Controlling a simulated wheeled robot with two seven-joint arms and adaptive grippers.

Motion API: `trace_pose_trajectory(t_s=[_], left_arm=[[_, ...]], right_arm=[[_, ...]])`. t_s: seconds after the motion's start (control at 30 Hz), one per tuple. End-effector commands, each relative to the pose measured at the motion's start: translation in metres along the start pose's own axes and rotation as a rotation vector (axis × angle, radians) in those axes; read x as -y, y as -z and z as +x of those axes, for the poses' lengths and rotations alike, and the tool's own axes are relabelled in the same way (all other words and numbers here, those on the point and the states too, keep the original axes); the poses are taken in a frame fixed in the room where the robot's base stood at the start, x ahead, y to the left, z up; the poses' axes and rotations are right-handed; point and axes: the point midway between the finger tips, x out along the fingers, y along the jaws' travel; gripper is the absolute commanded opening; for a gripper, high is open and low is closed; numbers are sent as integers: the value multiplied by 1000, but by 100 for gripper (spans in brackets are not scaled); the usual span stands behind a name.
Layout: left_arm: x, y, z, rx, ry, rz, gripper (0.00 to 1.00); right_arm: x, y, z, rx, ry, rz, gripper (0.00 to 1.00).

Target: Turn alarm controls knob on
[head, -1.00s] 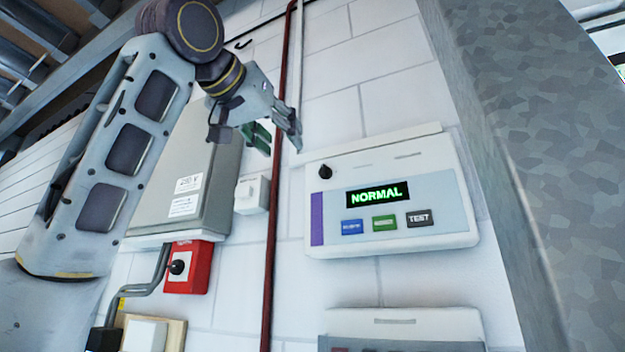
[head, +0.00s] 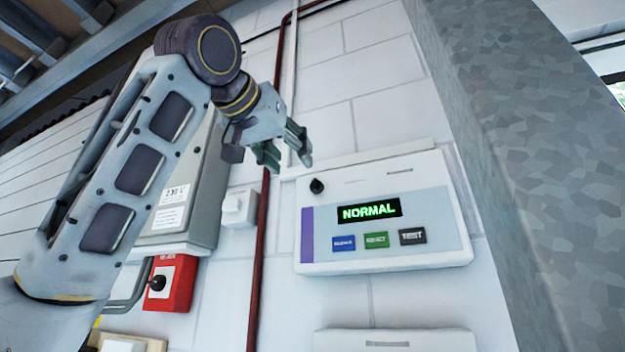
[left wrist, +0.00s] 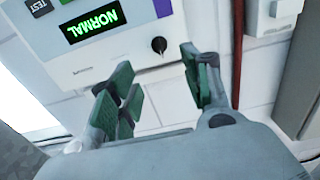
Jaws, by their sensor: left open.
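The alarm controls panel (head: 450,215) is a white box on the wall with a lit green NORMAL display (head: 369,211) and blue, green and dark buttons. Its small black knob (head: 317,186) sits at the upper left of the panel face. The knob also shows in the left wrist view (left wrist: 159,45), beyond the fingers and between them. My left gripper (head: 287,158) is open and empty, just above and left of the knob, apart from it. Its green-padded fingers show in the left wrist view (left wrist: 160,90). My right gripper is not in view.
A red pipe (head: 264,215) runs up the wall left of the panel. A red box with a black knob (head: 171,283), a white switch (head: 238,208) and a grey 230 V cabinet (head: 203,205) are further left. A grey metal post (head: 530,180) stands at the right.

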Motion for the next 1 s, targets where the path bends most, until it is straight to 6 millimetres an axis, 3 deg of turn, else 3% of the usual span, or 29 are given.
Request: trace_pose_trajectory(t_s=[0.6, 1.0], left_arm=[[0, 1, 80, 3, 0, 0, 48], [0, 1, 115, 2, 0, 0, 48]], right_arm=[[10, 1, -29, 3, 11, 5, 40], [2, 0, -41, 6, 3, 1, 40]])
